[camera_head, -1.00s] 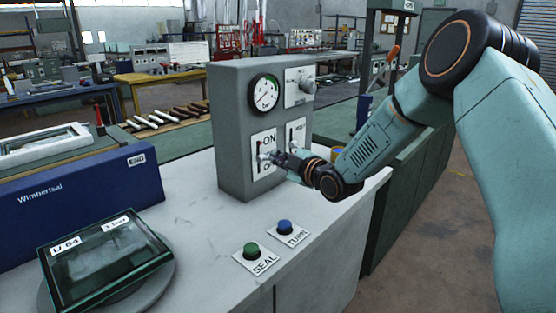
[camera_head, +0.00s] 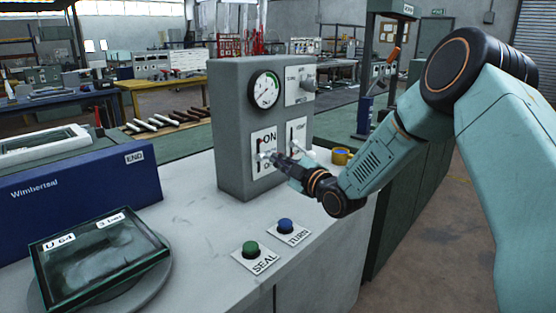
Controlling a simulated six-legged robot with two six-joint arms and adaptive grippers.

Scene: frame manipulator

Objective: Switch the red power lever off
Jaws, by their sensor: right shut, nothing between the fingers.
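The grey control box (camera_head: 231,140) stands on the white bench in the middle of the head view. The fingers cover much of the lever and the OFF lettering. I cannot tell the lever's exact position or whether the fingers touch it. My left gripper is not in view.
A second lever (camera_head: 293,135) is just right of the plate. A gauge (camera_head: 264,90) and a knob (camera_head: 308,84) are above. Green (camera_head: 250,250) and blue (camera_head: 285,226) buttons sit in front. A glass-lidded case (camera_head: 100,252) and blue machine (camera_head: 85,190) are left.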

